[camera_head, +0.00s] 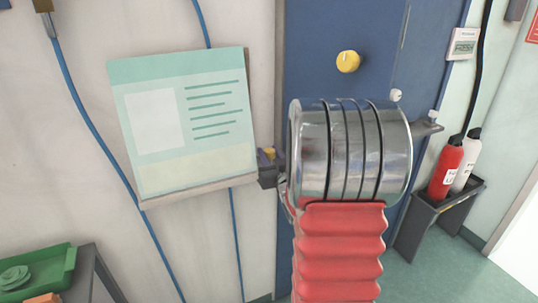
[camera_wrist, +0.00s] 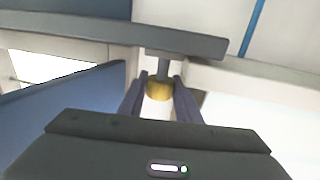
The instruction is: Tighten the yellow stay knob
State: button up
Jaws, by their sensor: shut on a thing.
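The yellow stay knob (camera_wrist: 159,91) sits between the two dark fingers of my gripper (camera_wrist: 161,84) in the wrist view, on a short grey stem below a dark grey bar (camera_wrist: 190,38). My gripper is shut on it. In the head view, a small yellow part (camera_head: 269,153) shows at the dark gripper end (camera_head: 268,170), just left of my silver arm section. My arm hides most of the grip there. Whether the knob is tight cannot be seen.
A second, round yellow knob (camera_head: 348,61) is on the blue door (camera_head: 312,60). A poster board (camera_head: 190,125) is left of the gripper. Red (camera_head: 446,168) and white (camera_head: 468,160) cylinders stand in a holder at right. A green tray (camera_head: 38,275) is at lower left.

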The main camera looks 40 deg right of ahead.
jog(key=shift+r+m+g+h, duration=0.2)
jog(key=shift+m+g+h, duration=0.65)
jog(key=shift+h, duration=0.65)
jog(key=o, duration=1.1)
jog(key=shift+f+m, duration=0.15)
jog(key=shift+m, duration=0.1)
jog(key=shift+c, duration=0.2)
jog(key=shift+f+y, duration=0.1)
jog(key=shift+y, duration=0.2)
jog(key=shift+n+t+y, duration=0.75)
jog(key=shift+n+y, duration=0.4)
jog(key=shift+y, duration=0.35)
jog(key=shift+n+t+y, duration=0.7)
jog(key=shift+n+y, duration=0.45)
jog(key=shift+y, duration=0.35)
